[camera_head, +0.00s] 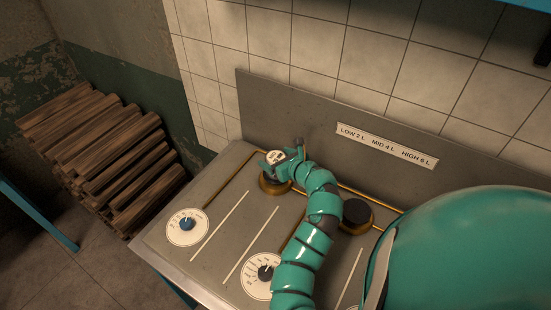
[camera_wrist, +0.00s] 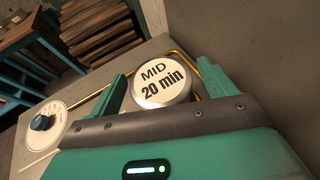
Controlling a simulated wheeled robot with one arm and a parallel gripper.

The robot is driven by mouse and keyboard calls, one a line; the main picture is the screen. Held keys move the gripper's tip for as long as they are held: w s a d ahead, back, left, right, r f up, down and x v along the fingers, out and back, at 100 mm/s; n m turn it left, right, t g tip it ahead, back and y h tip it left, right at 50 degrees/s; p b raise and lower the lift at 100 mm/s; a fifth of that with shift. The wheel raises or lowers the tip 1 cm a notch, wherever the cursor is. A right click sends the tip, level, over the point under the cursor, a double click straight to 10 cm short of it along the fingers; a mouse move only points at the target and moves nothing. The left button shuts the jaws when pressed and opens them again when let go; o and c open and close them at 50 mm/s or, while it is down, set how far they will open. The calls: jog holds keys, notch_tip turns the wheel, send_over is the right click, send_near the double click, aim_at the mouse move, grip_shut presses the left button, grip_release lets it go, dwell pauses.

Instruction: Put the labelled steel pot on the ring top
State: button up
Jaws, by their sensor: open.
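The steel pot (camera_wrist: 163,88) has a round white top label reading "MID 20 min". In the head view the pot (camera_head: 276,157) is at the left burner, over a brass-rimmed ring top (camera_head: 275,188). It looks seated there, though its base is mostly hidden. My gripper (camera_wrist: 166,84) is open, with one teal finger on each side of the pot. In the head view my gripper (camera_head: 281,158) is around the pot's upper part. Whether the fingers touch it is not clear.
A second burner (camera_head: 356,214) with a dark top is empty to the right. Dials (camera_head: 187,226) and (camera_head: 263,275) line the front of the grey counter. A backsplash plate (camera_head: 387,145) reads "LOW 2 L, MID 4 L, HIGH 6 L". Stacked logs (camera_head: 100,150) lie at left.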

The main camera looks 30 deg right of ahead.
jog(key=p+v, duration=0.2)
jog(key=v, duration=0.9)
jog(key=shift+f, duration=0.1)
dwell(0.5)
